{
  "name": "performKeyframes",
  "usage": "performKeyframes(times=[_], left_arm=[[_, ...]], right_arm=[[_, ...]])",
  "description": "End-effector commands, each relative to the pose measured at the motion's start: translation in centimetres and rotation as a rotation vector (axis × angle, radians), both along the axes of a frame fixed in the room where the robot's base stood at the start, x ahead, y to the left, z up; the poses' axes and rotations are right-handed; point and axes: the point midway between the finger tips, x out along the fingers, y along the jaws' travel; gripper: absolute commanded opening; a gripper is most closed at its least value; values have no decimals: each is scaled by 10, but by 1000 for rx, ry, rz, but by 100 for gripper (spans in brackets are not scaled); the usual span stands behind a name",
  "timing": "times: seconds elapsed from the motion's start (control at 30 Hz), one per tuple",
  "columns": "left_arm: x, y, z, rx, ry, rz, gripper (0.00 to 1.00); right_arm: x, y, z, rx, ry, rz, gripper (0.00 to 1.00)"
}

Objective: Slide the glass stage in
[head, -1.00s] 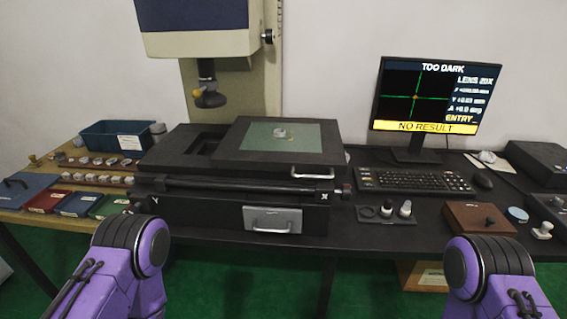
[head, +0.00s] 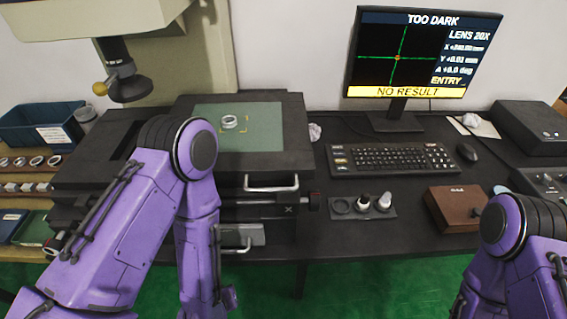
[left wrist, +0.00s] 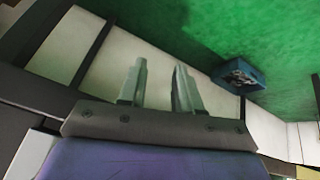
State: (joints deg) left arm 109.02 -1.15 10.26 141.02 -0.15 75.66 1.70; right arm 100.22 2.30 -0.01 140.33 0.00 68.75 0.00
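The glass stage (head: 268,128) is a dark-framed plate with a greenish glass window on the measuring machine. It sits out to the right of the lens column (head: 128,82). A metal ring (head: 229,121) lies on the glass. A silver handle (head: 271,188) is on the stage's front edge. My left arm crosses in front of the machine, its forearm hanging down left of the handle and hiding part of the machine's front. My left gripper (left wrist: 158,85) shows in the left wrist view, fingers apart and empty. My right arm is at the lower right; its gripper is out of view.
A monitor (head: 423,55) reads "TOO DARK" and "NO RESULT". A keyboard (head: 392,159), a small holder (head: 361,207) and a brown box (head: 457,207) are on the table right of the stage. A blue bin (head: 40,127) is at the left. The left wrist view shows a blue crate (left wrist: 240,75) on the green floor.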

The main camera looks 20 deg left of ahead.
Motion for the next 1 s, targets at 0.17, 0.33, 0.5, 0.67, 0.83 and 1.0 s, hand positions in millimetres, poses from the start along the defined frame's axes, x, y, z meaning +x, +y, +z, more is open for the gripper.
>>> performKeyframes(times=[0.17, 0.33, 0.5, 0.67, 0.83, 1.0], left_arm=[[73, -119, 204, -384, -536, 204, 33], [71, -129, 280, -683, -839, 542, 33], [66, -113, 294, -786, -960, 719, 33], [88, -104, 287, -792, -974, 739, 33], [125, -93, 286, -789, -971, 738, 33], [152, -85, 278, -787, -969, 736, 33]], right_arm=[[1, 0, 82, 1, 0, 0, 43], [1, 0, 87, 0, 0, 0, 43], [1, 0, 84, 0, 0, 0, 43], [1, 0, 72, 0, 0, 0, 43], [1, 0, 89, 0, 0, 0, 43], [1, 0, 96, 0, 0, 0, 43]])
